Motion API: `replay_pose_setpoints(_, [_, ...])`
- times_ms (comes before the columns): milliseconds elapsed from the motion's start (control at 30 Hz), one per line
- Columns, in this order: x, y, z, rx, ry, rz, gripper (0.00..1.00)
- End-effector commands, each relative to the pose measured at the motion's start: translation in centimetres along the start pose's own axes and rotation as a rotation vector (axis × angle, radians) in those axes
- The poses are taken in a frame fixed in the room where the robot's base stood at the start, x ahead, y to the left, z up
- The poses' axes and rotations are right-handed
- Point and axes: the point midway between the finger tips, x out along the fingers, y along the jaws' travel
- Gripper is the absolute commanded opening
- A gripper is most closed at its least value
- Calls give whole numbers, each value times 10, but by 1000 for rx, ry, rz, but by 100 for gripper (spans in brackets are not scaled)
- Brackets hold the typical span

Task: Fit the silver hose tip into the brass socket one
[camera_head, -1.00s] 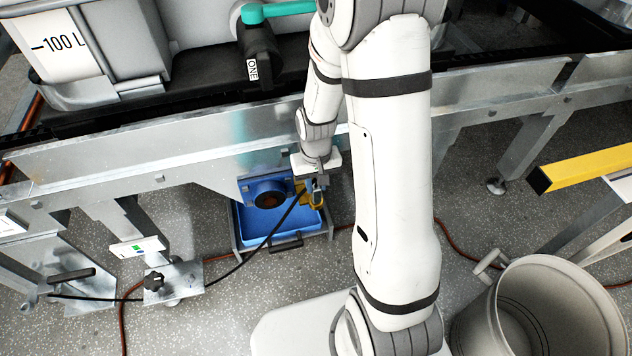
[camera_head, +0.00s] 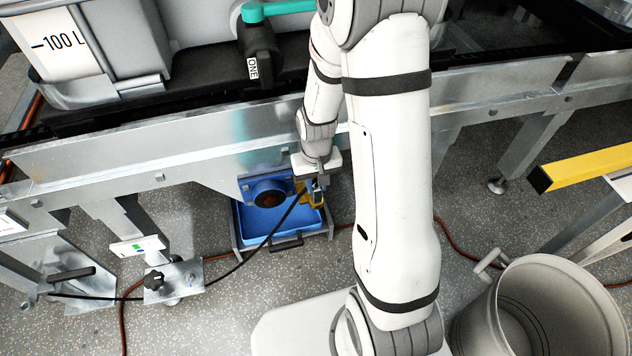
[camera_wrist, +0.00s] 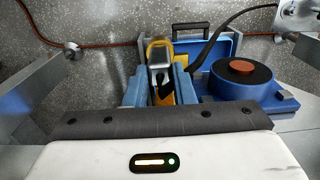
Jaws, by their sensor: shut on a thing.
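My gripper (camera_head: 318,186) hangs low under the metal frame, beside the blue socket block. In the wrist view my gripper (camera_wrist: 160,85) has its blue-grey fingers shut on the hose end, whose silver tip (camera_wrist: 158,54) shows with yellow around it. The black hose (camera_head: 262,246) runs from the floor bracket up to my gripper. The blue block (camera_head: 268,192) carries a dark ring with a brownish, brass-like centre; in the wrist view this socket (camera_wrist: 235,66) lies right of the fingers. The tip is apart from it. Its label does not show.
A blue tray (camera_head: 243,234) with a dark handle sits on the floor below the block. A grey bucket (camera_head: 560,310) and a yellow beam (camera_head: 590,166) stand at right. A valve labelled ONE (camera_head: 258,52) is above. A red-brown hose (camera_head: 470,256) crosses the floor.

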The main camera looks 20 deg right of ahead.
Motion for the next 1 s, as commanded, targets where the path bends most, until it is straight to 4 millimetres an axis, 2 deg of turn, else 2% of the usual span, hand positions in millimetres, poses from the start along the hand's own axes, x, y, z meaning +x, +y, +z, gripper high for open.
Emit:
replay_pose_setpoints(200, [0,0,0,0,0,0,0])
replay_pose_setpoints(233, [0,0,0,0,0,0,25])
replay_pose_setpoints(500, [0,0,0,0,0,0,47])
replay_pose_setpoints(667, [0,0,0,0,0,0,48])
replay_pose_setpoints(933, [0,0,0,0,0,0,69])
replay_pose_setpoints(1000, [0,0,0,0,0,0,70])
